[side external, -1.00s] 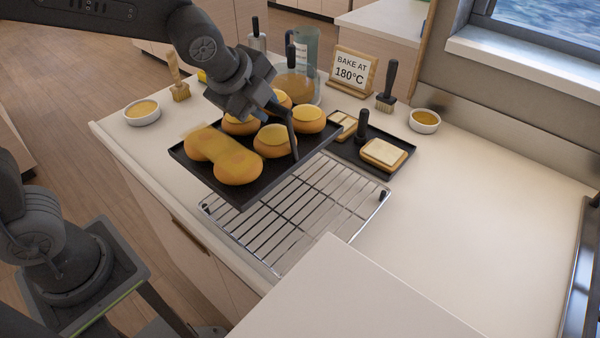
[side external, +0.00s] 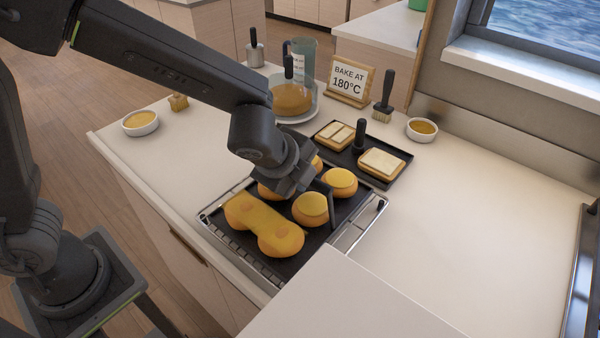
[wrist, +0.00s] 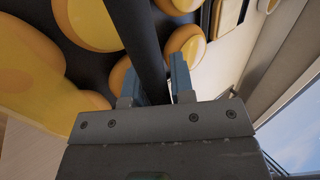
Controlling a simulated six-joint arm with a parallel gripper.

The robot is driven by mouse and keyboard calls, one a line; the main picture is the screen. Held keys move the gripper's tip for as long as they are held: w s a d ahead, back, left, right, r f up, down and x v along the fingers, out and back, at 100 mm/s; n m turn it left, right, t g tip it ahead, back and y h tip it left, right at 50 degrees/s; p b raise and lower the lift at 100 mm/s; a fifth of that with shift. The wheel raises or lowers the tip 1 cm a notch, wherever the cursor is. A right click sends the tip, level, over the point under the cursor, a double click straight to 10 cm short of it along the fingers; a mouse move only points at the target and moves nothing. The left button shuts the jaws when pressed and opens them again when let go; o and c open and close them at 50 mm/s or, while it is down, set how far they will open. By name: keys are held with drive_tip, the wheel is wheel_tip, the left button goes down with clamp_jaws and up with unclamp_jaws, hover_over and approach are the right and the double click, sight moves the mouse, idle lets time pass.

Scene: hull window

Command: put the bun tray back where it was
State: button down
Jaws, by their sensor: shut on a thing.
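The black bun tray (side external: 288,266) lies level over the wire rack (side external: 354,232) on the counter, with its edges close to the rack's frame. I cannot tell whether it touches the rack or hovers just above it. It carries several golden buns (side external: 310,209), some merged together at the front left. My gripper (side external: 318,196) reaches down over the middle of the tray and is shut on the tray's dark upright handle. In the wrist view, the two blue-grey fingertips (wrist: 156,82) sit on either side of that dark handle (wrist: 146,42). My wrist hides part of the back buns.
A smaller dark tray (side external: 385,181) with toast stands just behind the rack. Bowls (side external: 140,123) (side external: 422,129), brushes, a sign (side external: 348,80) and a glass jug stand farther back. A white block (side external: 350,300) is close in front. The counter at right is clear.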

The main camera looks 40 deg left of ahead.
drive_tip(key=shift+f, duration=0.1)
drive_tip(key=c, duration=1)
unclamp_jaws()
drive_tip(key=v, duration=1.2)
drive_tip(key=shift+s+a+r+n+g, duration=0.2)
drive_tip(key=shift+s+a+n, duration=1.65)
drive_tip(key=shift+a+n, duration=0.9)
drive_tip(key=shift+s+a+r+n+g, duration=0.1)
drive_tip(key=shift+s+a+n+g, duration=0.1)
drive_tip(key=shift+s+a+n, duration=2.45)
drive_tip(key=shift+s+a+r+n+g, duration=0.2)
drive_tip(key=shift+s+a+n, duration=0.8)
drive_tip(key=shift+a+n, duration=1.8)
